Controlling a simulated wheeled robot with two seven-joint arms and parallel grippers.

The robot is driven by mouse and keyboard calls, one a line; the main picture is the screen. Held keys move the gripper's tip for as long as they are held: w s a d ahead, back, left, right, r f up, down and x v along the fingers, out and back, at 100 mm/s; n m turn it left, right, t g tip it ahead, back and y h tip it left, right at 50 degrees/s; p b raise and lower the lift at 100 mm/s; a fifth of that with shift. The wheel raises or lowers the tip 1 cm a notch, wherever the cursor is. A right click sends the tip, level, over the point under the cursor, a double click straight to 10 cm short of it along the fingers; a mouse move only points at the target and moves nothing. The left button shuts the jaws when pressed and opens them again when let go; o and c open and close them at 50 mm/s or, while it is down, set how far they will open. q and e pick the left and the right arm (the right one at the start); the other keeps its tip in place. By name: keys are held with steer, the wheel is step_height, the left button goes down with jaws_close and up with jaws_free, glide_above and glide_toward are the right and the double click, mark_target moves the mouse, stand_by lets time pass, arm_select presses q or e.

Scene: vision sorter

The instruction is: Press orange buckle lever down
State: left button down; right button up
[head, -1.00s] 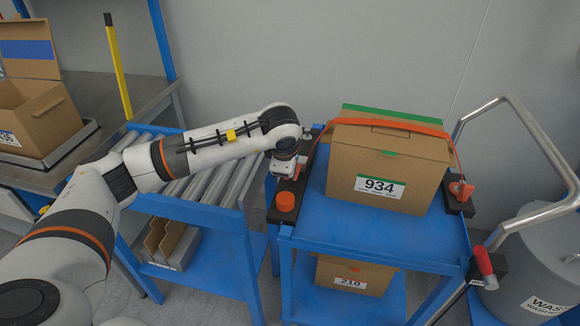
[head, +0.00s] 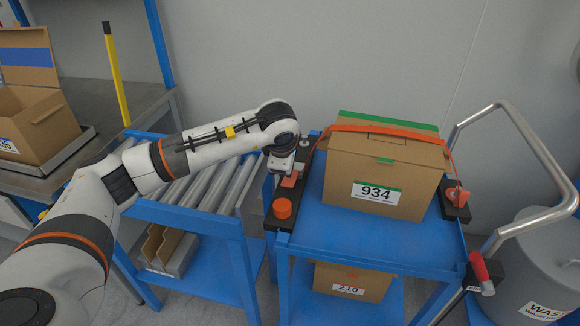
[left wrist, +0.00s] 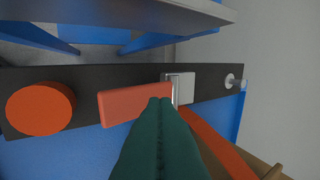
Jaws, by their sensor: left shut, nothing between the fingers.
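The orange buckle lever (left wrist: 133,105) lies along a black bar (left wrist: 215,80) in the left wrist view, beside a silver buckle frame (left wrist: 182,88). In the head view the lever (head: 290,181) shows just below my left wrist. My left gripper (left wrist: 160,103) is shut and empty, its green fingertips over the lever's end by the buckle. I cannot tell whether they touch it or whether the lever is fully flat. The orange strap (head: 390,129) runs over the cardboard box marked 934 (head: 345,165). My right gripper is not in view.
A round orange knob (head: 282,208) stands on the near end of the bar. The blue cart top (head: 350,226) is clear in front of the box. A roller conveyor (head: 195,185) is left of the cart, and a metal handle (head: 530,150) is at right.

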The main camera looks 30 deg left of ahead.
arm_select(q)
steer(key=r, duration=0.1)
steer(key=r+p, duration=0.1)
steer(key=shift+w+a+r, duration=0.1)
steer(key=shift+w+r, duration=0.2)
steer(key=shift+r, duration=0.1)
steer(key=s+d+r, duration=0.2)
steer(key=s+r, duration=0.4)
steer(key=s, duration=0.1)
steer(key=shift+s, duration=0.2)
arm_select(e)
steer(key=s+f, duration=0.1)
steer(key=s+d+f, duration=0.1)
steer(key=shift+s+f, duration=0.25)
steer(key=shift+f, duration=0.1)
